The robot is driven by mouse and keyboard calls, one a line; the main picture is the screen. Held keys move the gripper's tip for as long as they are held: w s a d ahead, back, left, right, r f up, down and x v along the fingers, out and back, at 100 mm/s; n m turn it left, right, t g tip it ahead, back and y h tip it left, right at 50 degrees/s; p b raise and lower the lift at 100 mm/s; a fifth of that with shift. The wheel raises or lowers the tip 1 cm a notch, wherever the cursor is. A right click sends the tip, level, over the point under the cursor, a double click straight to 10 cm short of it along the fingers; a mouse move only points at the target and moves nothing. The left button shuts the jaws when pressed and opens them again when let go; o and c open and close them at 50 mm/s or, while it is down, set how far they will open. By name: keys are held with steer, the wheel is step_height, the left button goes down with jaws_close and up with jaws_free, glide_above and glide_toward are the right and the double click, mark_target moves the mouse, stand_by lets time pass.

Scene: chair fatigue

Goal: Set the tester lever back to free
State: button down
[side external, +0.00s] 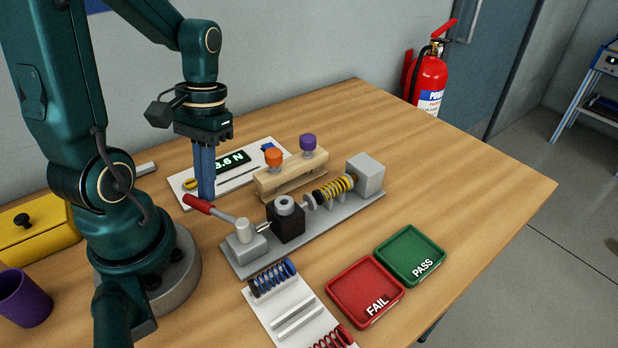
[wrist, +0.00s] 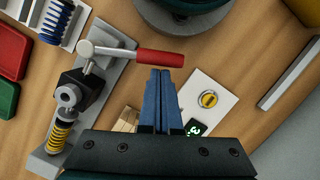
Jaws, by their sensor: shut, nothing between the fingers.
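The tester (side external: 300,228) is a grey base plate with a black block, a yellow spring clamped along it and a grey end block. Its lever has a red handle (side external: 197,204) on a metal rod at the left end, and it points toward the back left. My gripper (side external: 205,192) is shut and empty, its blue fingers pointing down close to the red handle. In the wrist view the handle (wrist: 160,57) lies just beyond the fingertips (wrist: 161,72). I cannot tell whether they touch. The yellow spring also shows in the wrist view (wrist: 60,136).
A white panel with a lit display (side external: 232,162) lies behind the tester, beside a wooden block with orange and purple knobs (side external: 290,175). In front are a spring rack (side external: 295,312), a red FAIL tray (side external: 338,287) and a green PASS tray (side external: 410,255). The table's right side is clear.

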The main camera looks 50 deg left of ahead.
steer(key=shift+w, duration=0.1)
steer(key=shift+w+a+f, duration=0.1)
steer(key=shift+w+a, duration=0.15)
steer(key=shift+w, duration=0.25)
steer(key=w, duration=0.1)
steer(key=w+a, duration=0.1)
steer(key=shift+w+a+f, duration=0.1)
steer(key=shift+w+f, duration=0.15)
steer(key=shift+w, duration=0.1)
steer(key=v, duration=1)
steer(key=s+d+m+t+y, duration=0.1)
steer(key=s+d+m+t, duration=0.1)
steer(key=d+m+t, duration=0.3)
steer(key=d+t, duration=0.3)
steer(key=d, duration=0.3)
steer(key=shift+s+d+r+m, duration=0.2)
steer(key=shift+s+r+m, duration=0.1)
steer(key=shift+s+r, duration=0.1)
